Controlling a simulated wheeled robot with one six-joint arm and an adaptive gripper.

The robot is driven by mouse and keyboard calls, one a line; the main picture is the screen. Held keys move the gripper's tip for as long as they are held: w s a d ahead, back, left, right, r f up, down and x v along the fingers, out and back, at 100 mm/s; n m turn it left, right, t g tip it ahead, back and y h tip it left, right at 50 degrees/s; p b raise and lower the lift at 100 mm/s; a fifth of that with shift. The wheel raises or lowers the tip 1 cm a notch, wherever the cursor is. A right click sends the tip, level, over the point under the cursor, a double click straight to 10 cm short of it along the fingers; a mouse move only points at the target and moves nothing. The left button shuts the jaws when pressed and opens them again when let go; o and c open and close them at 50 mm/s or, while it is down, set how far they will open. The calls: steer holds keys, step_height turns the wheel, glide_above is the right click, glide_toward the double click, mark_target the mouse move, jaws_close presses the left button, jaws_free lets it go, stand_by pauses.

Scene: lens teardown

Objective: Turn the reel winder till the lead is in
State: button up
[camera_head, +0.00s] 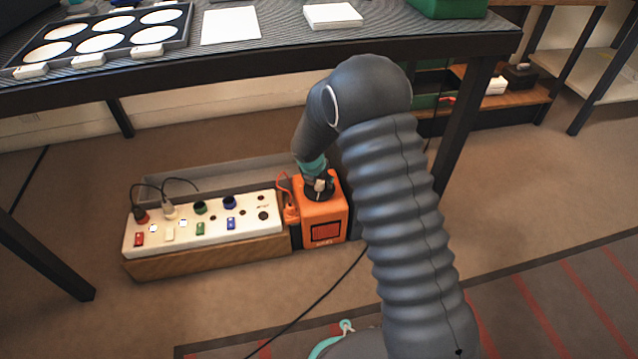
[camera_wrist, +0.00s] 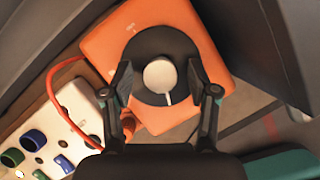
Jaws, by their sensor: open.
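The reel winder is an orange box (camera_head: 325,232) on the floor under the table, at the right end of a white socket strip. It also shows in the wrist view (camera_wrist: 190,28). A dark round disc (camera_wrist: 160,42) with a pale knob (camera_wrist: 160,76) sits on its top. My gripper (camera_wrist: 163,85) is open, with one finger on each side of the knob and gaps between. The orange lead (camera_wrist: 58,72) still loops outside the box on its left. In the head view the lead (camera_head: 282,186) shows beside the box; my gripper partly hides the knob.
The tabletop edge (camera_head: 250,60) and a dark table leg (camera_head: 464,130) are close to my arm. A black cable (camera_head: 318,305) crosses the floor.

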steer(key=shift+w+d+f, duration=0.1)
steer(key=shift+w+f, duration=0.05)
steer(key=shift+f, duration=0.2)
jaws_close()
